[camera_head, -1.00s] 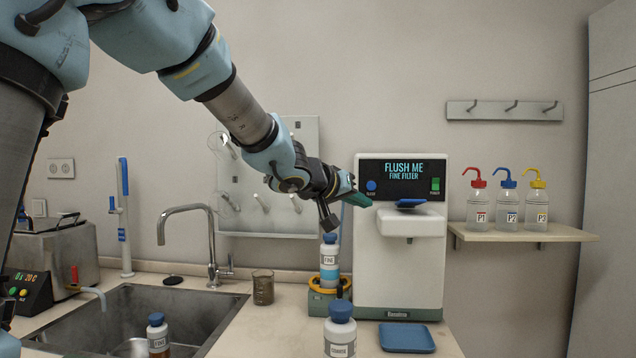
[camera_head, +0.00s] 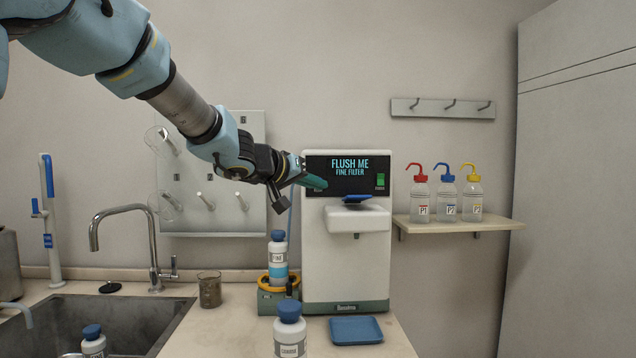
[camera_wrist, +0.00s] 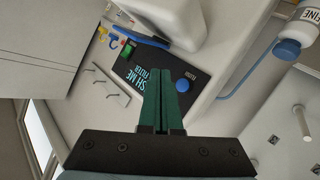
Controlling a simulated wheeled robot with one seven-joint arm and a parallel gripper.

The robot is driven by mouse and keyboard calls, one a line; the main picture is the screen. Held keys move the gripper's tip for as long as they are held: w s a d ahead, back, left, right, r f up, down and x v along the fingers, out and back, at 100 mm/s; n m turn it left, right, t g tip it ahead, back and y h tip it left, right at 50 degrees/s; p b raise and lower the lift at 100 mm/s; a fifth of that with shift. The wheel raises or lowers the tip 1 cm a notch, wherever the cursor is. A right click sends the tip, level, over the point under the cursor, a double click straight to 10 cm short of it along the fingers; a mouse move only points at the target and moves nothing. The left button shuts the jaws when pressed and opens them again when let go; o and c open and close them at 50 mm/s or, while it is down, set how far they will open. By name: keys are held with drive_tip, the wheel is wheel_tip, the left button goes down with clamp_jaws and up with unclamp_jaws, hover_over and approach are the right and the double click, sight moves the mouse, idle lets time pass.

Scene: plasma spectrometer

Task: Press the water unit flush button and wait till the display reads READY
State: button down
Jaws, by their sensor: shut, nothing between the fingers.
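The white water unit (camera_head: 345,265) stands on the counter, and its dark display (camera_head: 352,167) reads "FLUSH ME FINE FILTER". My gripper (camera_head: 324,184) is shut and empty, its green fingers at the left end of the dark panel. In the head view my fingers cover the flush button. In the wrist view the blue round flush button (camera_wrist: 183,86) shows just beside my fingertips (camera_wrist: 160,72). I cannot tell whether the fingers touch the panel. A green power switch (camera_head: 380,181) is at the panel's right end.
A bottle labelled FINE (camera_head: 278,258) stands on a small base left of the unit, and another bottle (camera_head: 290,330) stands in front. A sink (camera_head: 140,312) is at left. A shelf (camera_head: 460,226) with wash bottles is at right.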

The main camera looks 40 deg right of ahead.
drive_tip(key=shift+w+d+p, duration=0.7)
drive_tip(key=shift+w+d, duration=0.1)
drive_tip(key=shift+w, duration=0.2)
drive_tip(key=shift+w+d+p, duration=0.65)
drive_tip(key=shift+w+d, duration=0.15)
drive_tip(key=shift+w, duration=0.2)
drive_tip(key=shift+w+d+r+p, duration=0.15)
drive_tip(key=shift+w+d+p, duration=0.05)
drive_tip(key=shift+p, duration=0.45)
drive_tip(key=shift+w, duration=0.1)
idle(0.4)
drive_tip(key=shift+w+d+p, duration=0.35)
drive_tip(key=shift+p, duration=0.35)
idle(0.6)
drive_tip(key=shift+s+a, duration=0.55)
drive_tip(key=shift+s, duration=0.1)
idle(0.3)
